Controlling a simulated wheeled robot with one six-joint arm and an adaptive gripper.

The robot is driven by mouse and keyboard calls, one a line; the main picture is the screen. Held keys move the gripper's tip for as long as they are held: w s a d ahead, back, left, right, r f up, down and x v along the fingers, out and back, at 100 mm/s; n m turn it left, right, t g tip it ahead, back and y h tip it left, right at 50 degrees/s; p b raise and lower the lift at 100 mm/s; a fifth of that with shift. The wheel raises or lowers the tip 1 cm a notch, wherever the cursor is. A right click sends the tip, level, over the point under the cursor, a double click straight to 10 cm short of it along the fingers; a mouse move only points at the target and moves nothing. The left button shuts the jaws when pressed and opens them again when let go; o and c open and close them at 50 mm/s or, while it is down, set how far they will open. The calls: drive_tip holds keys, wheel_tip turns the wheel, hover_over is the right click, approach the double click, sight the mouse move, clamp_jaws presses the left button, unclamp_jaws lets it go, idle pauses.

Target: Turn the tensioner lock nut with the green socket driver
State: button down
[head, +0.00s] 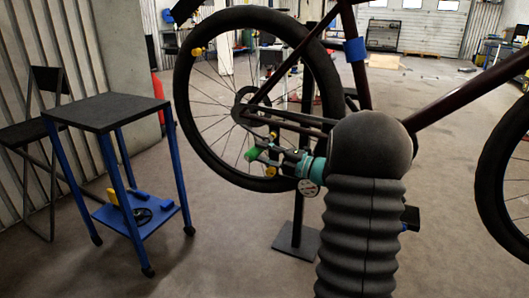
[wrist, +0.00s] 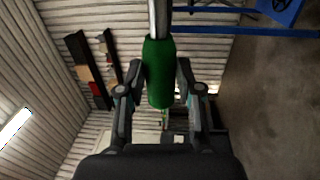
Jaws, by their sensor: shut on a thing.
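My gripper (head: 267,153) is shut on the green handle of the socket driver (head: 253,154), in front of the lower part of the bicycle's rear wheel (head: 183,115). In the wrist view the green driver (wrist: 159,70) lies between the two fingers of my gripper (wrist: 160,68), and its metal shaft runs to the top edge. The socket end is out of that view. I cannot make out the tensioner lock nut in either view. The area around the rear hub (head: 243,108) is small and dark, and contact between driver and bicycle cannot be told.
The dark red bicycle frame (head: 440,113) is held on a stand with a floor plate (head: 297,242). A blue-legged table with a bare dark top (head: 105,111) stands at left; its lower shelf (head: 150,222) holds yellow items and a dark ring. Open floor lies between table and stand.

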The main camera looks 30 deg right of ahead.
sight(255, 154)
drive_tip(key=shift+s+a, duration=0.4)
drive_tip(key=shift+a, duration=0.1)
drive_tip(key=shift+s+a+r, duration=0.5)
drive_tip(key=shift+s+a, duration=0.1)
drive_tip(key=shift+a, duration=0.2)
drive_tip(key=shift+s+a+r, duration=0.5)
drive_tip(key=shift+s+a, duration=0.1)
drive_tip(key=shift+a, duration=0.15)
